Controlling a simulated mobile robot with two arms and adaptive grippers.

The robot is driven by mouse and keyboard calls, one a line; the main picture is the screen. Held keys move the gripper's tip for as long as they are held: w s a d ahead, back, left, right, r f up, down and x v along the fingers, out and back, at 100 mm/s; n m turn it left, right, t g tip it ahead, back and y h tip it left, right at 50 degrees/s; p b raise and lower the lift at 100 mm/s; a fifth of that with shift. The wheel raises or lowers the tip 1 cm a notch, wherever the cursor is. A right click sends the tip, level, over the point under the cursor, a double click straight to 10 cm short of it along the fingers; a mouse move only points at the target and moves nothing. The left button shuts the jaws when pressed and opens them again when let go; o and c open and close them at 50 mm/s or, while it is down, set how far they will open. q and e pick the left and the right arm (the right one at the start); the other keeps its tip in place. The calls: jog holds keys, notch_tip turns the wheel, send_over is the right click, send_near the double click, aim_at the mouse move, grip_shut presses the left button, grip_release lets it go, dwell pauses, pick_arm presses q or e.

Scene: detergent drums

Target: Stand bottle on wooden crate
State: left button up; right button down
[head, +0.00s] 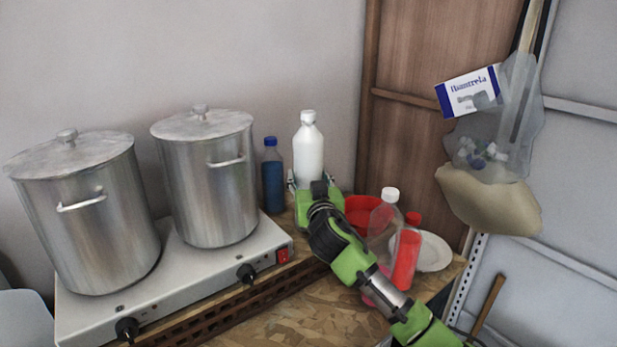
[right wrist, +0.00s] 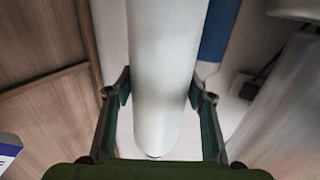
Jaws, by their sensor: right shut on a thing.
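A white bottle (head: 309,150) with a white cap stands upright at the back of the work surface, near the wall. My right gripper (head: 311,185) is around its lower part and shut on it. In the right wrist view the bottle (right wrist: 160,75) lies between the two fingers (right wrist: 160,108). The gripper hides the bottle's base in the head view, so I cannot tell whether it touches the surface. A brown slotted edge (head: 218,324), possibly the wooden crate, shows in front of the hotplate. My left gripper is not in view.
Two steel pots (head: 95,215) (head: 208,185) stand on a white hotplate (head: 195,275). A blue bottle (head: 272,180) is left of the white one. A red bowl (head: 362,211), clear bottle (head: 384,222), red bottle (head: 406,258) and white plate (head: 433,252) crowd the right. Bare wood (head: 290,312) shows in front.

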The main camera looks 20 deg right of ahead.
jog(key=c, duration=1.2)
grip_release()
jog(key=shift+f, duration=0.1)
jog(key=shift+c, duration=0.2)
jog(key=shift+o, duration=1.3)
jog(key=shift+s, duration=0.1)
jog(key=shift+r, duration=0.2)
jog(key=shift+r+p, duration=0.15)
jog(key=shift+p, duration=0.15)
jog(key=s+a+b, duration=0.1)
jog(key=s+b, duration=0.2)
jog(key=s, duration=0.9)
jog(key=shift+a, duration=0.3)
